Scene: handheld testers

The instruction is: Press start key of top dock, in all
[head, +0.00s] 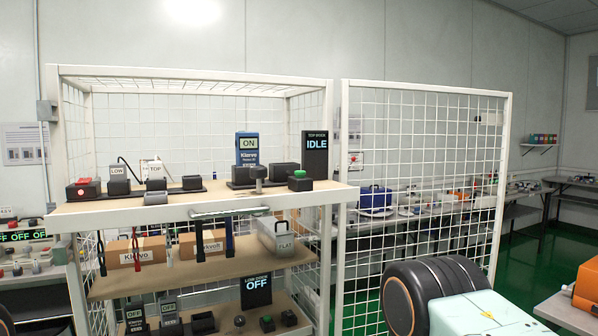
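Neither of my grippers shows.
A red key (83,181) on a black box and blocks tagged "LOW" and "TOP" stand at the shelf's left. Below are cartons (136,253) and a grey "FLAT" case (275,238). The lowest shelf has an "OFF" display (256,288). A mesh panel (420,180) stands right.

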